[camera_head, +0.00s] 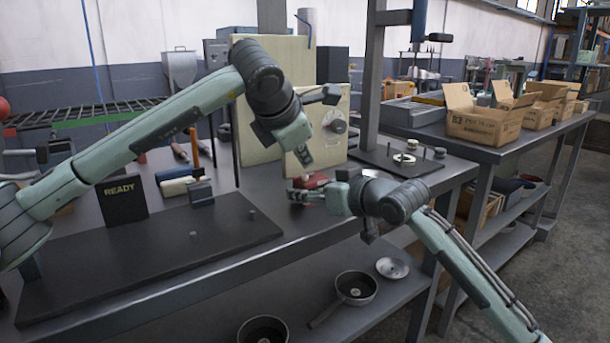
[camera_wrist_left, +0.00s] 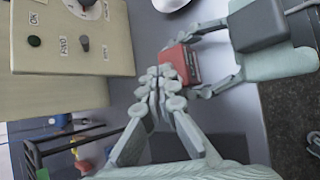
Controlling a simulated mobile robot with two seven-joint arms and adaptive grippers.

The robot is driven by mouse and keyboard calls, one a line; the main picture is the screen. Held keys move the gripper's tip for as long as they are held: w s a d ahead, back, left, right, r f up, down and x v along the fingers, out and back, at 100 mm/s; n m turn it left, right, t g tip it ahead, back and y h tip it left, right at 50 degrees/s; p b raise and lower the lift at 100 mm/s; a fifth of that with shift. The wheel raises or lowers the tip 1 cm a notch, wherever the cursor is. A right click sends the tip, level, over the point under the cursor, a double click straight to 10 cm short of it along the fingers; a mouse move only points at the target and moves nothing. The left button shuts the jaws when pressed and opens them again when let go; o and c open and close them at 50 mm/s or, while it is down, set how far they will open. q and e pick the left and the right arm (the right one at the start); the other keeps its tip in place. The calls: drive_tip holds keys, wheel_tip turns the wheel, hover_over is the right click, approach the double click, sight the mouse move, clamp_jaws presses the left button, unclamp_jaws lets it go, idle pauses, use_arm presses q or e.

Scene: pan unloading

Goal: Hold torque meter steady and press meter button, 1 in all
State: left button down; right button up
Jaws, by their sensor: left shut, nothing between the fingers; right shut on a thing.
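The torque meter appears as a small red block (camera_head: 312,183) at the table's front edge; it also shows in the left wrist view (camera_wrist_left: 178,63), with a dark side face. My right gripper (camera_head: 305,193) is shut on it, reaching from the right; its fingers (camera_wrist_left: 205,66) straddle the block there. My left gripper (camera_head: 304,157) is shut and empty, pointing down just above the meter. In the left wrist view its closed fingertips (camera_wrist_left: 162,85) overlap the block's near edge; I cannot tell whether they touch. The button itself is hidden or too small to make out.
A beige control box (camera_head: 335,125) with a dial stands close behind my grippers. A black READY sign (camera_head: 122,200) and a dark plate (camera_head: 150,250) are at left. A black stand base (camera_head: 395,168) is at right. Pans (camera_head: 355,288) lie on the lower shelf.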

idle(0.6)
use_arm(q)
drive_tip(key=shift+f, duration=0.45)
drive_tip(key=shift+f, duration=0.4)
idle(0.7)
drive_tip(key=shift+r, duration=0.85)
wheel_tip(320, 180, up, 5)
idle(0.4)
idle(0.5)
